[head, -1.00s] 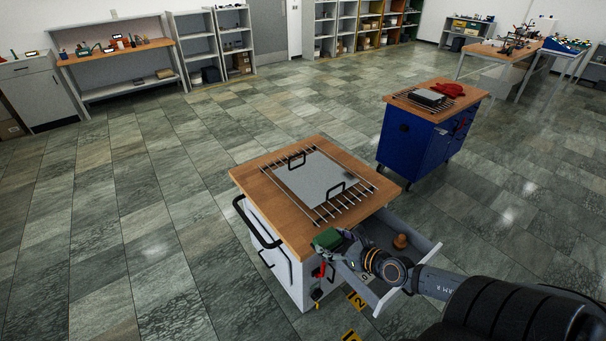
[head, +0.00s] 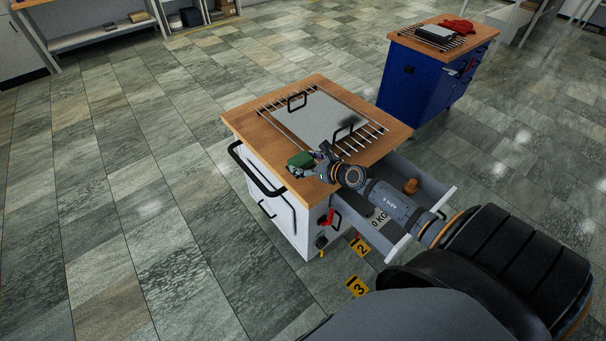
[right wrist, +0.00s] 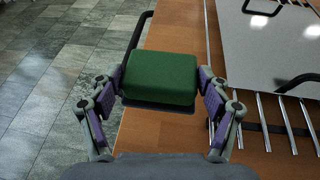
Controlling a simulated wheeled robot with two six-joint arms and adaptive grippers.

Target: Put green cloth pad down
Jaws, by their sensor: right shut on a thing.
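The green cloth pad (head: 301,159) is a small block held over the near left part of the wooden top (head: 257,120) of the white cabinet. My right gripper (head: 312,164) is shut on it. In the right wrist view the pad (right wrist: 161,78) sits between the two fingers of the gripper (right wrist: 160,95), near the edge of the wooden top (right wrist: 165,135). I cannot tell whether the pad touches the wood. My left gripper is not in view.
A grey plate (head: 318,117) with two black handles lies on metal rods on the cabinet top. An open drawer (head: 436,190) holds a brown knob-like object (head: 410,186). A black rail (head: 250,172) runs along the left side. A blue cabinet (head: 420,84) stands behind.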

